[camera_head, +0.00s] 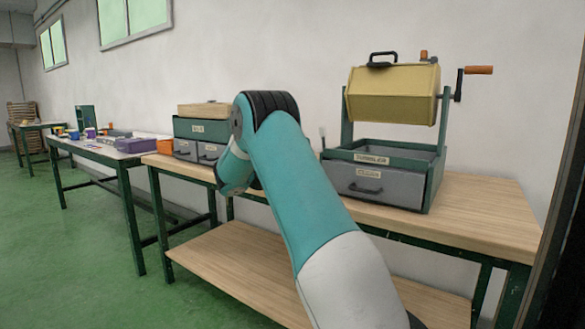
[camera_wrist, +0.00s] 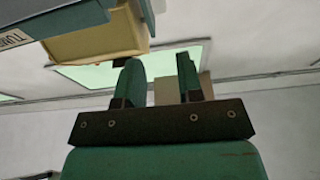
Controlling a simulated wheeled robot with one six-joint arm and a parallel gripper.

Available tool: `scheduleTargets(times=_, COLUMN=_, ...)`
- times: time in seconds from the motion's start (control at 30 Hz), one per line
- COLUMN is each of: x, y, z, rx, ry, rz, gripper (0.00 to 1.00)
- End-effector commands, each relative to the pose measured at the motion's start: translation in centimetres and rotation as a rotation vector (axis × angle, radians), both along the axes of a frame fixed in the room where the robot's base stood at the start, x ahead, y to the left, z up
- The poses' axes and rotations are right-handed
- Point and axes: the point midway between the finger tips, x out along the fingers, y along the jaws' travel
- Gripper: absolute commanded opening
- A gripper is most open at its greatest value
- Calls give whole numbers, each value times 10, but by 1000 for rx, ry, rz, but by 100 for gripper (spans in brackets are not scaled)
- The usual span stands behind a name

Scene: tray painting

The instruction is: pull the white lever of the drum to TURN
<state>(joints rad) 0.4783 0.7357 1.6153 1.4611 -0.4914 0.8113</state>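The drum (camera_head: 395,95) is a yellow faceted barrel with a black handle on top, held between green posts above a grey and green base (camera_head: 375,180) labelled TUMBLER. A thin pale stick, which looks like the white lever (camera_head: 322,137), stands at the base's left side; its setting is too small to read. In the wrist view the drum (camera_wrist: 95,40) shows at the upper left, and the lever cannot be made out. My gripper (camera_wrist: 159,72) has its two green fingers apart, with nothing visibly held. In the head view my arm hides the fingers, left of the drum.
A crank with an orange grip (camera_head: 478,70) sticks out right of the drum. A green and grey drawer box (camera_head: 200,130) stands left on the same wooden bench (camera_head: 480,215). The bench top right of the base is clear. Another table (camera_head: 95,150) with small items stands farther left.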

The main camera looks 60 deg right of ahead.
Motion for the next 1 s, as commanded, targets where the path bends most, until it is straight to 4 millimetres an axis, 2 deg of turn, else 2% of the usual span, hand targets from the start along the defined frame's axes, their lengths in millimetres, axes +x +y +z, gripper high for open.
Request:
scheduleTargets(times=0.03, x=0, y=5, z=-11, rx=0, ry=-2, rz=1, gripper=34)
scheduleTargets(times=0.3, x=1, y=26, z=-12, rx=-1, ry=-3, rz=2, gripper=34)
scheduleTargets(times=0.87, x=1, y=34, z=-9, rx=3, ry=0, rz=1, gripper=34)
scheduleTargets(times=1.0, x=14, y=46, z=-18, rx=90, ry=0, rz=62, gripper=34)
